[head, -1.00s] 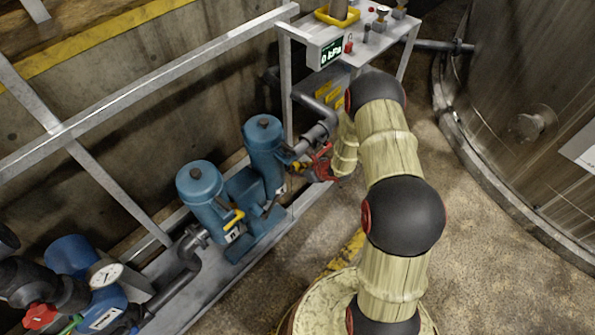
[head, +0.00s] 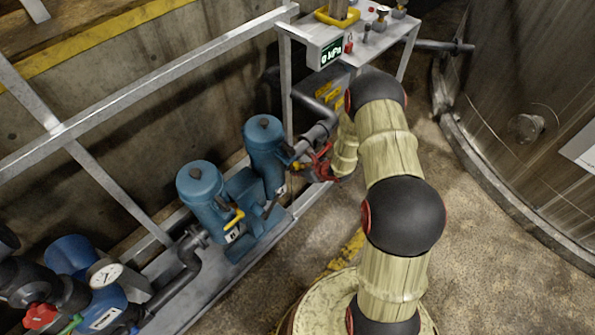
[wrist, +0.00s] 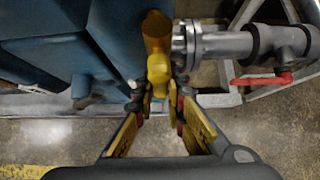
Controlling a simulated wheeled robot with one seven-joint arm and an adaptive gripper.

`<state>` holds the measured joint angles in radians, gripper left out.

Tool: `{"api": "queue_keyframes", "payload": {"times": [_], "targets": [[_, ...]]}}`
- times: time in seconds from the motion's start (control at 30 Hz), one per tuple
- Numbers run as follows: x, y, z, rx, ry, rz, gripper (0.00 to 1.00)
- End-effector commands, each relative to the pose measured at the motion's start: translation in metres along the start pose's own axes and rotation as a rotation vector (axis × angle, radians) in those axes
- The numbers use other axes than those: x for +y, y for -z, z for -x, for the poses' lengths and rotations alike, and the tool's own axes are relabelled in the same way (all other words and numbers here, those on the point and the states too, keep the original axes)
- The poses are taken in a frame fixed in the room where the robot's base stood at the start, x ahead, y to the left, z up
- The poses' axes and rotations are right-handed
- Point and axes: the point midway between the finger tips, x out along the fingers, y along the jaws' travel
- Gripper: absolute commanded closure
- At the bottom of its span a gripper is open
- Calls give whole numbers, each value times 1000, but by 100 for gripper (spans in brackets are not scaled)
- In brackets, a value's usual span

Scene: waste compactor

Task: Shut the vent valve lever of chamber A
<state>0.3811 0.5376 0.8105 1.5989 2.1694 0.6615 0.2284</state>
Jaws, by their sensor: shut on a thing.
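A yellow lever (wrist: 157,62) stands between my fingers in the wrist view, beside a blue vessel wall. My gripper (wrist: 160,92) is shut on the lever's near end, one finger on each side. In the head view my gripper (head: 302,167) is at the right side of the farther blue chamber (head: 264,148), low by the pipe; the held lever is mostly hidden there. The nearer blue chamber (head: 200,190) has its own yellow lever (head: 234,220) at its front. I cannot read which chamber is marked A.
A grey flanged pipe (wrist: 225,45) with a red handle (wrist: 262,80) lies close right of my gripper in the wrist view. A metal rail (head: 150,95) runs behind the chambers. A display reading 0 kPa (head: 326,52) stands above. Open floor (head: 480,260) lies to the right.

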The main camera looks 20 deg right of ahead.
Motion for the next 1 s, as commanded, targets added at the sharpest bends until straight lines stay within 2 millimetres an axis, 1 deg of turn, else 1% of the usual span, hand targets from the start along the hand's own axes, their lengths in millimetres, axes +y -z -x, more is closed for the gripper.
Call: {"api": "queue_keyframes", "payload": {"times": [0.17, 0.37, 0.57, 1.0], "targets": [[-1, -1, 1, -1, -9, -11, 100], [2, -2, 2, 0, -61, -64, 100], [6, -3, 3, -1, -164, -166, 100], [20, -5, 5, -1, -458, -459, 100]]}}
